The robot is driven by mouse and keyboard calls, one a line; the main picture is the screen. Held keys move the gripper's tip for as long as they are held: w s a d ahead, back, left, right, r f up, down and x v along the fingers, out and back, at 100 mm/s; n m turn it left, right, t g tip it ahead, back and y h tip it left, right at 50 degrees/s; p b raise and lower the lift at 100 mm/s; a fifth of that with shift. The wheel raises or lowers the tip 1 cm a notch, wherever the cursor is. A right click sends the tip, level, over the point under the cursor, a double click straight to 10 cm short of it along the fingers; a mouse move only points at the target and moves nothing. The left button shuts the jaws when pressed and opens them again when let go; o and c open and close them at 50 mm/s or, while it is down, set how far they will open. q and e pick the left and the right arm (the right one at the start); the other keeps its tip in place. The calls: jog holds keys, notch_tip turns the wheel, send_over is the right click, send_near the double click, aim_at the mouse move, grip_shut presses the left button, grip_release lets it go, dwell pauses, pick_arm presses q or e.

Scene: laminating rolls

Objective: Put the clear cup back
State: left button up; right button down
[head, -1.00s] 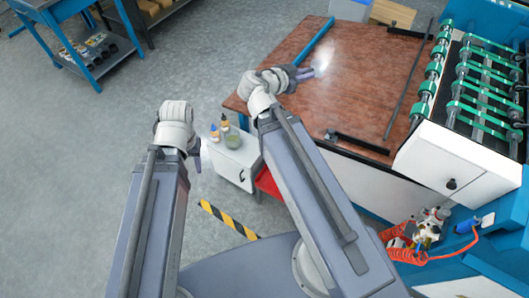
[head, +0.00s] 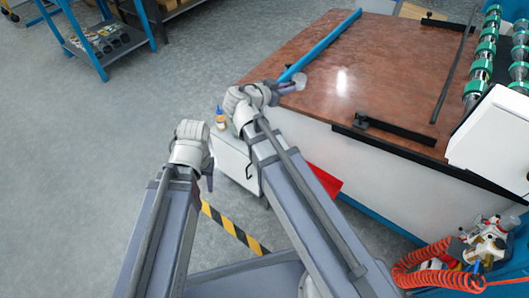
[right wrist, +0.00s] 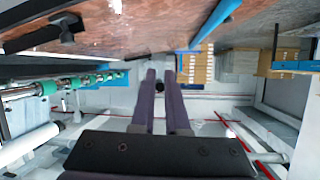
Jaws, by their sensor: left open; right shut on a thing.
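My right gripper (head: 286,89) is at the left edge of the brown tabletop in the head view. It is shut on the clear cup (head: 300,81), a small pale see-through shape at its fingertips. In the right wrist view the two dark fingers (right wrist: 160,78) reach forward, and I cannot make out the cup clearly between them. My left gripper (head: 209,180) points down over the floor, left of the white cabinet, and it is open and empty.
The white cabinet (head: 233,158) stands by the table (head: 385,65), partly behind my right arm. A bottle with a blue cap (head: 220,119) stands on it. A blue bar (head: 320,45) lies along the table's left edge. Green rollers (head: 482,65) are at the right.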

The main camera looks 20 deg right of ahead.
jog(key=w+a+f+b, duration=0.2)
jog(key=a+f+b, duration=0.1)
jog(key=f+b, duration=0.4)
jog(key=w+a+f+n+t+b, duration=0.1)
jog(key=w+a+f+b, duration=0.1)
jog(key=f+b, duration=0.5)
jog(key=w+a+f+n+b, duration=0.1)
jog(key=w+a+f+b, duration=0.1)
jog(key=a+f+b, duration=0.2)
notch_tip(320, 180, down, 5)
jog(key=b, duration=0.3)
jog(key=shift+a+t+y, duration=0.15)
jog(key=shift+t+y, duration=0.15)
jog(key=shift+y, duration=0.1)
jog(key=shift+f, duration=0.1)
notch_tip(320, 180, down, 6)
jog(key=b, duration=0.6)
jog(key=shift+f, duration=0.1)
jog(key=shift+f, duration=0.1)
notch_tip(320, 180, down, 4)
jog(key=b, duration=0.4)
jog(key=shift+r, duration=0.2)
jog(key=shift+f, duration=0.1)
jog(key=c, duration=0.9)
grip_release()
